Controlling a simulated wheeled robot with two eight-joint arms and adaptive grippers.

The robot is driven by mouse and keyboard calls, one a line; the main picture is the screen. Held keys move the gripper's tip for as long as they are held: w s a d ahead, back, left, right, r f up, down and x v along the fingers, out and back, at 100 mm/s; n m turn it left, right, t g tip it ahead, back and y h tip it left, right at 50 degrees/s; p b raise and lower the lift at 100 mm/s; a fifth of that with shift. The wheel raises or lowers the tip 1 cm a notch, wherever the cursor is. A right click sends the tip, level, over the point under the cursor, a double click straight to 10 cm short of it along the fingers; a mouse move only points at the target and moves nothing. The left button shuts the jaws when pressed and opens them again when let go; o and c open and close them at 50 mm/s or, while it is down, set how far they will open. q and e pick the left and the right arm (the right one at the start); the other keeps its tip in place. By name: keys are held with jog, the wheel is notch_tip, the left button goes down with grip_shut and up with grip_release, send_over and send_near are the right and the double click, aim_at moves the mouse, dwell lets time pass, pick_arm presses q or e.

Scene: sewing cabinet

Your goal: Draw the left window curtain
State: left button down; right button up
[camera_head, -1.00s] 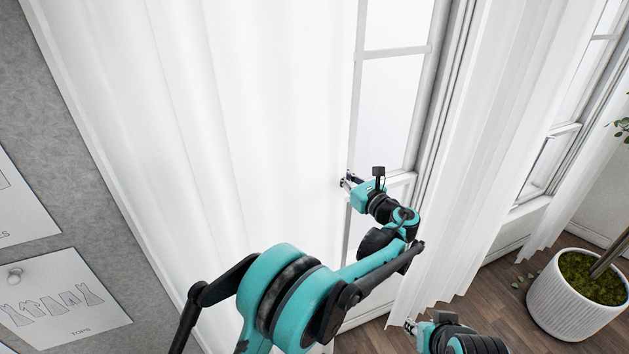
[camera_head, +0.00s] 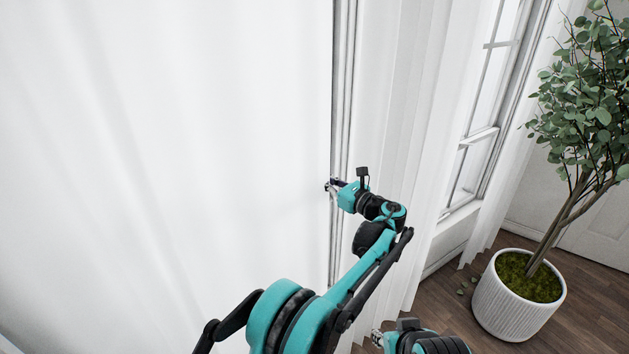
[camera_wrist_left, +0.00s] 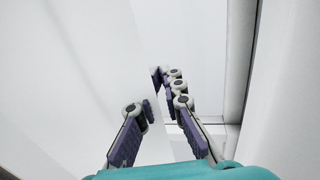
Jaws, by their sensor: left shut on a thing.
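The left window curtain (camera_head: 180,150) is a wide white sheet that fills the left of the head view and covers most of the window. Its right edge runs close to the dark window frame (camera_head: 341,120). My left gripper (camera_head: 331,187) is shut on the curtain's right edge. In the left wrist view the fingers (camera_wrist_left: 160,100) come together around the white cloth (camera_wrist_left: 70,80), and part of the grip is hidden by the fingers. My right gripper (camera_head: 377,337) is low at the bottom of the head view, apart from the curtains; its fingertips are too small to read.
Another white curtain (camera_head: 415,130) hangs just right of the frame. A second window (camera_head: 475,150) is beyond it. A potted plant in a white ribbed pot (camera_head: 505,302) stands on the wooden floor (camera_head: 430,310) at the right.

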pick_arm(q)
jog(key=shift+w+d, duration=0.25)
jog(key=shift+d, duration=0.25)
pick_arm(e)
jog(key=shift+w+d+r, duration=0.1)
pick_arm(q)
jog(key=shift+r, duration=0.1)
jog(key=c, duration=2)
grip_release()
jog(key=shift+o, duration=1.4)
jog(key=shift+d, duration=0.1)
jog(key=shift+w+d, duration=0.1)
pick_arm(e)
jog(key=shift+w+d, duration=0.1)
jog(key=shift+d, duration=0.1)
